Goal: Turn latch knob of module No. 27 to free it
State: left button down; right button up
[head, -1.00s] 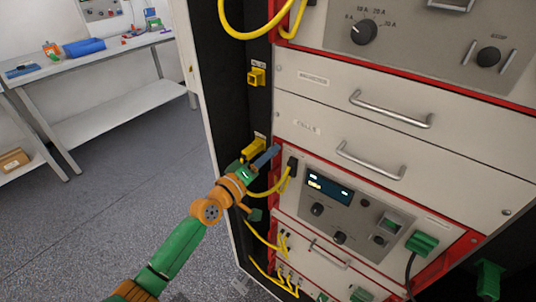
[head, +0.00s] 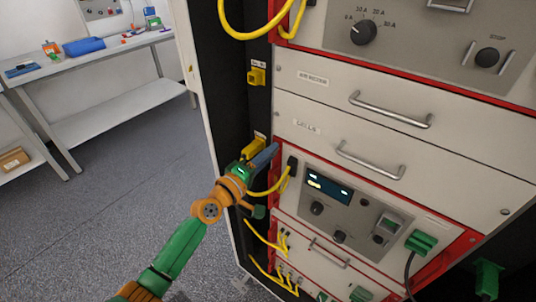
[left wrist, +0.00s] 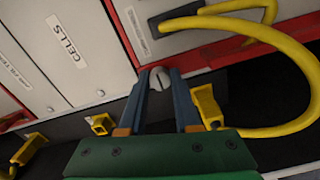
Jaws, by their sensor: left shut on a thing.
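My left gripper (head: 274,150) is at the upper left corner of the red-framed module (head: 358,226) with the display. In the left wrist view its two blue-grey fingers (left wrist: 160,82) are closed on a round, pale latch knob (left wrist: 159,78) with a dark slot. The knob sits at the corner of the module's red frame (left wrist: 215,45). In the head view the fingers hide the knob. The module's number cannot be read.
A yellow cable (head: 268,190) loops from the module's black plug (head: 292,166), close to my gripper. A yellow connector (head: 254,148) is on the dark rack post just left. The drawer labelled CELLS (head: 320,140) is above. A workbench (head: 110,45) stands far left.

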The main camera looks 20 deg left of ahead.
pick_arm(q)
jog(key=c, duration=0.6)
grip_release()
jog(key=shift+w+d, duration=0.1)
jog(key=v, duration=0.7)
